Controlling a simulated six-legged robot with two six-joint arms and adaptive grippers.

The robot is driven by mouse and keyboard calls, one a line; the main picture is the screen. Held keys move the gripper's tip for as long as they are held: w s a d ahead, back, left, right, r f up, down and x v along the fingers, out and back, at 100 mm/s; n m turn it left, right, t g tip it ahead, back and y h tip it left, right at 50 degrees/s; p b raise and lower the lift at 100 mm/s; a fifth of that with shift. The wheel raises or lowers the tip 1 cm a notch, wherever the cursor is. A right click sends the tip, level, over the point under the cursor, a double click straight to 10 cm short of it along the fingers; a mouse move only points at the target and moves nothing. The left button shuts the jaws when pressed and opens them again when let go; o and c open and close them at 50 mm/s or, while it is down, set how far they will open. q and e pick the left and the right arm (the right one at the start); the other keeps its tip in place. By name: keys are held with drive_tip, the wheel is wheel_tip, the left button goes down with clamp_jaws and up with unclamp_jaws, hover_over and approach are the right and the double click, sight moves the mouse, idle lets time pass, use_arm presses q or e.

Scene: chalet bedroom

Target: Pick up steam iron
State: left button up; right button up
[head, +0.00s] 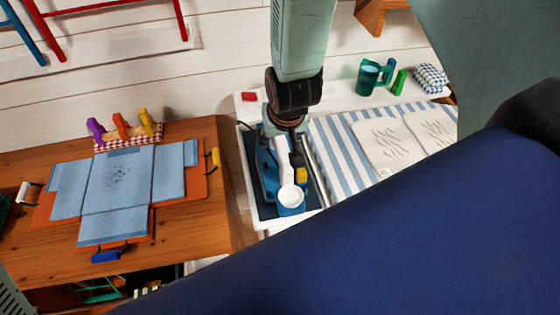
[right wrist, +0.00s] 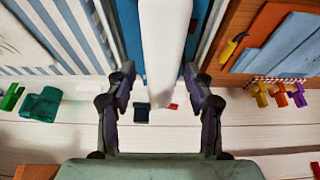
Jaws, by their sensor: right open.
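The steam iron (head: 268,172), blue and white with a yellow part, sits on a dark pad (head: 257,207) at the left end of the white table. My right gripper (head: 286,122) reaches down from above at the iron's far end and partly hides it. In the right wrist view, the open fingers of my right gripper (right wrist: 160,85) stand on either side of a long white part of the iron (right wrist: 164,40). Gaps show on both sides. My left gripper is not in view.
A wooden table (head: 190,255) to the left holds blue cloth pieces on an orange board (head: 195,187). A striped cloth (head: 335,150) with white pads lies right of the iron. A green mug (head: 368,77) and a small red block (head: 249,96) stand at the back.

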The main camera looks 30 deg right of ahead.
drive_tip(key=shift+a, duration=0.15)
drive_tip(key=shift+f, duration=0.3)
drive_tip(key=shift+c, duration=0.3)
drive_tip(key=c, duration=0.6)
clamp_jaws()
drive_tip(key=shift+w+r, duration=0.1)
